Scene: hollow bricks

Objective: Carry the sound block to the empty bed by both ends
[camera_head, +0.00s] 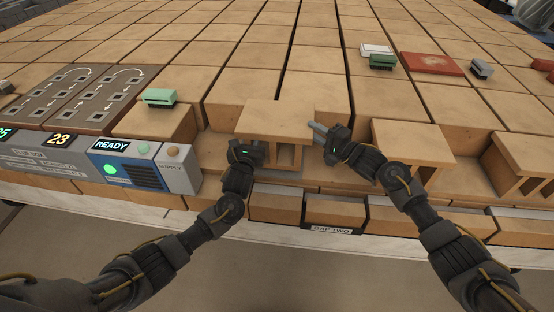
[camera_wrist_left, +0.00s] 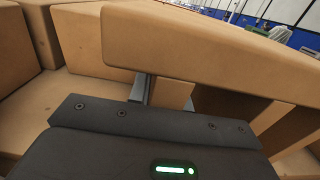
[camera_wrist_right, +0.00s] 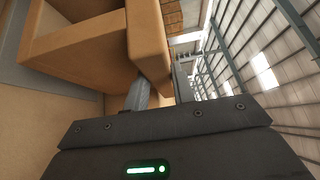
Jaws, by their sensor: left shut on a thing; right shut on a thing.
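The tan hollow block (camera_head: 272,117), with a flat top and open cells below, is held between my two grippers at the front of the brickwork. My left gripper (camera_head: 257,152) is shut on its left end, under the overhanging top; the block fills the top of the left wrist view (camera_wrist_left: 215,52). My right gripper (camera_head: 319,132) is shut on its right end, and the block shows in the right wrist view (camera_wrist_right: 148,38). The block looks about level. Whether its underside touches the ledge is hidden. I cannot tell for sure which space is the empty bed.
Similar hollow blocks stand to the right (camera_head: 412,141) (camera_head: 525,160). A "GAP TWO" label (camera_head: 332,229) is on the front edge. A console reading "READY" (camera_head: 125,163) stands left. Green pieces (camera_head: 159,97) (camera_head: 383,62), a red slab (camera_head: 432,63) and a grey piece (camera_head: 481,68) lie on top.

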